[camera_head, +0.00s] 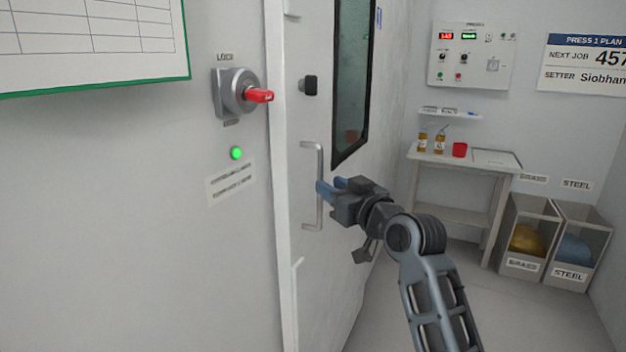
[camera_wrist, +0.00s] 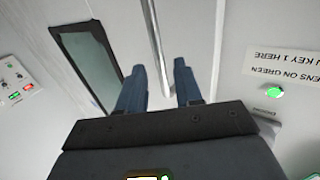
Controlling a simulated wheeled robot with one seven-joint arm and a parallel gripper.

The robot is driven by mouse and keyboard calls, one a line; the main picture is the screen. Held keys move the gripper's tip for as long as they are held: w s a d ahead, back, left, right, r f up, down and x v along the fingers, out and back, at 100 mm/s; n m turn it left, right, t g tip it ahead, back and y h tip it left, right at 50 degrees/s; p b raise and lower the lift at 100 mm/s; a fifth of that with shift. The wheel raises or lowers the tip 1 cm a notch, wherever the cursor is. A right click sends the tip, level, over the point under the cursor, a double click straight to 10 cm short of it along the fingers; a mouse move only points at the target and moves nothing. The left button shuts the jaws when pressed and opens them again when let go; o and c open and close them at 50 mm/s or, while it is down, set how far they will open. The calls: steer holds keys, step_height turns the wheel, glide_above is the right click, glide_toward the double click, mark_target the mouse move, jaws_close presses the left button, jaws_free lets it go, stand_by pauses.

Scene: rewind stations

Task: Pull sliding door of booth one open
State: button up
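The white sliding door (camera_head: 345,220) of the booth has a tall dark window (camera_head: 352,85) and a vertical metal bar handle (camera_head: 306,212). My gripper (camera_head: 328,186) is at mid-height of the handle, its blue fingers pointing at it. In the wrist view the fingers of my gripper (camera_wrist: 158,75) are spread apart. The handle bar (camera_wrist: 156,45) runs between them at their tips, and neither finger appears to press on it. The door stands beside the frame edge; I cannot tell a gap.
Left of the door, the wall carries a lock switch (camera_head: 238,93) with a red key and a lit green lamp (camera_head: 236,153). At the right are a small table (camera_head: 465,163) with bottles, a control panel (camera_head: 470,55) and two scrap bins (camera_head: 550,240). The floor between is clear.

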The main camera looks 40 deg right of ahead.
steer(key=shift+p+x, duration=0.35)
steer(key=shift+x, duration=2.4)
steer(key=shift+c, duration=0.3)
jaws_close()
